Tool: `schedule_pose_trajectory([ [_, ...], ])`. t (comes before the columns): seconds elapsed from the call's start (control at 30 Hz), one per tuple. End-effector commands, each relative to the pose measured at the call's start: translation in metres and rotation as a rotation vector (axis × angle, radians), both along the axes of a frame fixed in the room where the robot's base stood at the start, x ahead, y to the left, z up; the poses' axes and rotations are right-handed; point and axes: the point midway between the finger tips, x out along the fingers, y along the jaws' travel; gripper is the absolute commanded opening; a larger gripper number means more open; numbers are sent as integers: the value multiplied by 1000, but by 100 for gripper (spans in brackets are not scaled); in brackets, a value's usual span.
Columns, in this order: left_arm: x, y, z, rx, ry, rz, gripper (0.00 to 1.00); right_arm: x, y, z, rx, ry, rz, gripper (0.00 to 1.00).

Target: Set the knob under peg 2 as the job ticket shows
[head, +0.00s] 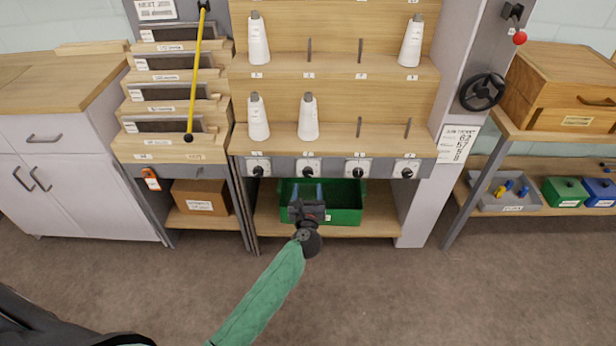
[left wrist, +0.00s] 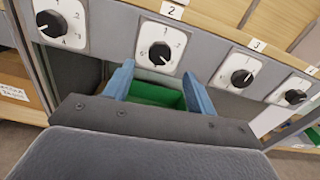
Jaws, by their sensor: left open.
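The knob under peg 2 (head: 308,171) is a black knob on a white dial plate in the grey rail. In the left wrist view this knob (left wrist: 160,53) sits below the label "2", with small digits around it; its exact setting is hard to read. My left gripper (head: 307,190) is in front of and below it, open and empty. In the left wrist view its blue fingers (left wrist: 159,82) point toward the rail, apart from the knob. The job ticket (head: 458,144) hangs on the grey post at the right; its figures are too small to read surely. My right gripper is out of view.
Similar knobs flank it, one at left (head: 258,170) and two at right (head: 357,171). White cones (head: 308,118) stand on some pegs above. A green bin (head: 345,207) sits on the low shelf behind my gripper. Floor in front is clear.

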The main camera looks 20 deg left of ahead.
Motion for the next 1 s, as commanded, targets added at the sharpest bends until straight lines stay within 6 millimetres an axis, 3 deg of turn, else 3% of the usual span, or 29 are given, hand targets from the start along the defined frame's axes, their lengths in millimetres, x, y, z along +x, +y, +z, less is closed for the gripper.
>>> schedule_pose_trajectory([
  [0.4,53,15,1,5,0,-1,56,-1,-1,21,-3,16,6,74],
  [0.87,65,19,0,3,0,-1,56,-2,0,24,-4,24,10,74],
  [0.9,64,19,0,3,0,-1,54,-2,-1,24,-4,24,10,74],
  [1.0,64,19,0,4,0,-1,35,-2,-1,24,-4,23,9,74],
])
